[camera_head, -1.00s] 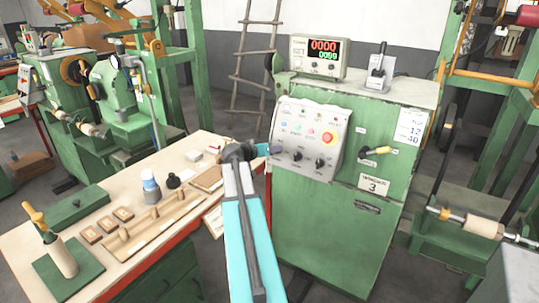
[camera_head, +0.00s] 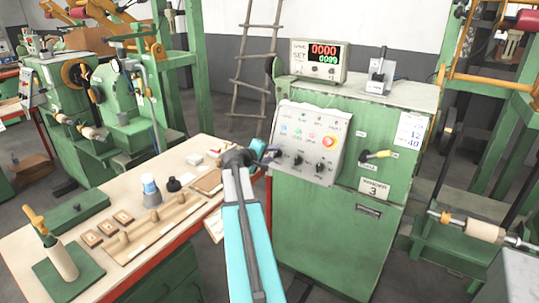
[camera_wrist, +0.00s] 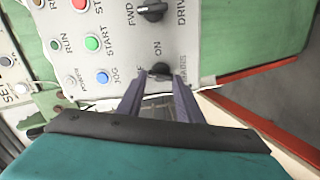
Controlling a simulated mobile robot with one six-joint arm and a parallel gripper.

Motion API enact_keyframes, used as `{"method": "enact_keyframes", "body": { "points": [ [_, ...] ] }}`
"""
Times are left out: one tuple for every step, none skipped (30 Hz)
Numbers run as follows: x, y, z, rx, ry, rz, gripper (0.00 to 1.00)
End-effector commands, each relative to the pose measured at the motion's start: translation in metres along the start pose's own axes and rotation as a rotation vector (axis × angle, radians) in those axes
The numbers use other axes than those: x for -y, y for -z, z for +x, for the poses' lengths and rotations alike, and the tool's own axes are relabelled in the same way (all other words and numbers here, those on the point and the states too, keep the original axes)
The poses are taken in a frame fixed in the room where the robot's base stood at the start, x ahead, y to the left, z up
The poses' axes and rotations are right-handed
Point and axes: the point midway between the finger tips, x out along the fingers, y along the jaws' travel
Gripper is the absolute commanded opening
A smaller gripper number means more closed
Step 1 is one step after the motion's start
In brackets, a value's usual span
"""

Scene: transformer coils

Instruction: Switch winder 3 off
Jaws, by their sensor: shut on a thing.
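Winder 3 is the green cabinet (camera_head: 330,225) with a "3" nameplate (camera_head: 374,188). A pale sloping control panel (camera_head: 318,120) on it carries a red emergency button (camera_head: 330,143) and dark knobs. In the wrist view the panel shows a knob (camera_wrist: 160,67) between the words ON and MAINS. My gripper (camera_wrist: 160,80) has one finger on each side of this knob and is shut on it. In the head view my gripper (camera_head: 268,155) is at the panel's lower left, and the mains knob is largely hidden there. The knob's exact angle is hard to read.
A yellow-and-black handle (camera_head: 377,154) sticks out right of the panel. A counter (camera_head: 319,60) with lit digits stands on the cabinet top. A workbench (camera_head: 190,232) with wooden parts and bottles lies to the left. A green start button (camera_wrist: 92,43) is close to my fingers.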

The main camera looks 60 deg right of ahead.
Motion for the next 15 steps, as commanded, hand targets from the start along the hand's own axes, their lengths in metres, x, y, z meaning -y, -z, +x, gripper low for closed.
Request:
{"method": "enact_keyframes", "body": {
  "points": [
    [-0.0047, 0.0007, 0.0008, -0.002, -0.006, -0.039, 0.10],
    [-0.0047, 0.0008, 0.0008, -0.003, -0.007, -0.063, 0.10],
    [-0.0045, 0.0008, 0.0008, -0.003, -0.007, -0.092, 0.10],
    [-0.0044, 0.0008, 0.0008, -0.004, -0.007, -0.112, 0.10],
    [-0.0042, 0.0008, 0.0009, -0.004, -0.008, -0.132, 0.10],
    [-0.0040, 0.0008, 0.0009, -0.005, -0.008, -0.156, 0.10],
    [-0.0039, 0.0008, 0.0010, -0.005, -0.008, -0.171, 0.10],
    [-0.0037, 0.0008, 0.0010, -0.005, -0.008, -0.187, 0.10],
    [-0.0035, 0.0007, 0.0011, -0.005, -0.009, -0.204, 0.10],
    [-0.0033, 0.0007, 0.0011, -0.006, -0.009, -0.216, 0.10],
    [-0.0032, 0.0007, 0.0012, -0.006, -0.009, -0.227, 0.10],
    [-0.0030, 0.0007, 0.0012, -0.006, -0.009, -0.238, 0.10],
    [-0.0029, 0.0007, 0.0013, -0.006, -0.009, -0.246, 0.10],
    [-0.0029, 0.0006, 0.0013, -0.006, -0.009, -0.252, 0.10],
    [-0.0027, 0.0006, 0.0013, -0.006, -0.009, -0.259, 0.10]
  ]
}}
